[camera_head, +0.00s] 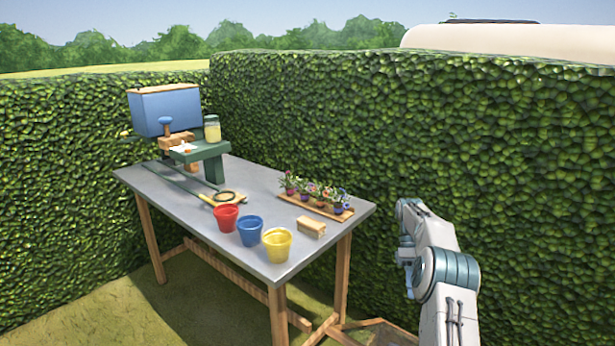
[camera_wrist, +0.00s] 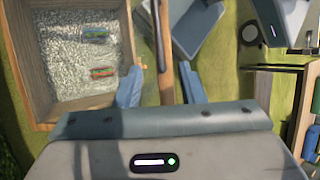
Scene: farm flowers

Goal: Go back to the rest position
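My gripper (camera_wrist: 162,82) shows in the wrist view with its two blue fingers well apart. A brown wooden post (camera_wrist: 166,50) shows in the gap between them; it looks like part of something beyond the fingers, and nothing appears gripped. In the head view my arm (camera_head: 440,270) is at the right, beside the table and in front of the hedge. The fingers cannot be made out in the head view.
A grey-topped table (camera_head: 180,203) carries red (camera_head: 226,218), blue (camera_head: 250,231) and yellow (camera_head: 277,245) pots, a flower tray (camera_head: 312,206) and a green stand (camera_head: 207,151). A wooden box (camera_wrist: 122,30) with grey speckled filling lies below my gripper's left. A tall hedge (camera_head: 540,180) stands behind.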

